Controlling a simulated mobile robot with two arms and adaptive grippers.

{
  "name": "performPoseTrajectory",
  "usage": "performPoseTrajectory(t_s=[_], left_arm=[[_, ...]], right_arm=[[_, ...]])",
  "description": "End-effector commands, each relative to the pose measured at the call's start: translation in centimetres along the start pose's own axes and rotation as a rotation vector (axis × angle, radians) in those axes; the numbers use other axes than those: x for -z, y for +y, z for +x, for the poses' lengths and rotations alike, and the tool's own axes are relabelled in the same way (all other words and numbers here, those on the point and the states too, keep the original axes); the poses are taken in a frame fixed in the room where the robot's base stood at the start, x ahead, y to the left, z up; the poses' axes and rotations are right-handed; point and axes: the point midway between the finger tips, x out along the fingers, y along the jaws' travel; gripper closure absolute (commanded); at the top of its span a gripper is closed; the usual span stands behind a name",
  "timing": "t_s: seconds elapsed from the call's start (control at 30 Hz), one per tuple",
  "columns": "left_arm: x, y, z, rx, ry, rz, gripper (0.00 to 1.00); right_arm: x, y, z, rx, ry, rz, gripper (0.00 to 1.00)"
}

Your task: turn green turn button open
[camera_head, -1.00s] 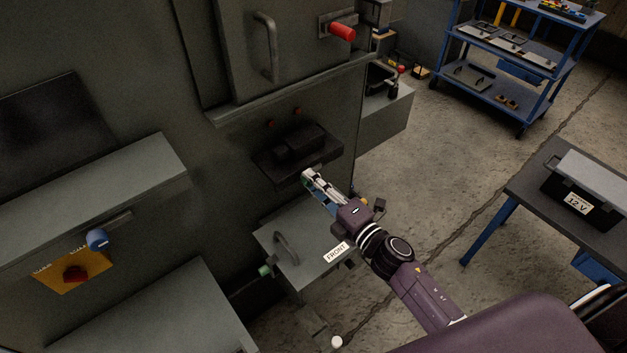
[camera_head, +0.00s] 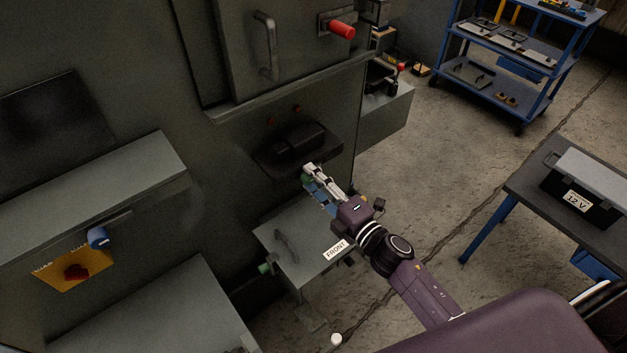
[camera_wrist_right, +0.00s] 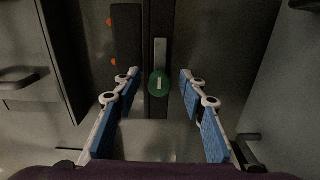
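The green turn button (camera_wrist_right: 158,84) is a round green disc with a pale bar on it, on the dark upright face in the right wrist view. It sits between and beyond my fingertips, with no contact that I can make out. In the head view, a bit of green (camera_head: 305,179) shows at the fingertips, mostly hidden by them. My right gripper (camera_head: 312,171) is open and empty, below the dark ledge of the cabinet. Its blue-padded fingers stand apart on either side of the button in the right wrist view (camera_wrist_right: 160,74). My left gripper is not in view.
A grey box marked FRONT (camera_head: 308,240), with a handle and a green knob (camera_head: 264,268), lies below the gripper. The dark ledge (camera_head: 297,150) is just above. A red handle (camera_head: 341,29) juts out higher up. A table with a 12 V case (camera_head: 578,201) stands right.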

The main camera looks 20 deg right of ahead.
Motion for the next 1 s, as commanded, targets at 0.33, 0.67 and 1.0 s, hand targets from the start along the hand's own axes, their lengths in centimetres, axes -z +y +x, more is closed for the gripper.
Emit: performPoseTrajectory(t_s=[0.33, 0.67, 1.0], left_arm=[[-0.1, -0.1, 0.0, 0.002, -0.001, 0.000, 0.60], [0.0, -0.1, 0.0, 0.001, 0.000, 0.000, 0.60], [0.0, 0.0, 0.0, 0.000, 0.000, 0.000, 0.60]], right_arm=[[0.0, -0.1, -1.1, 0.002, 0.000, 0.000, 0.62], [0.0, -0.2, -7.5, 0.004, -0.001, 0.001, 0.62], [0.0, 0.0, -11.7, 0.000, 0.000, 0.000, 0.62]])
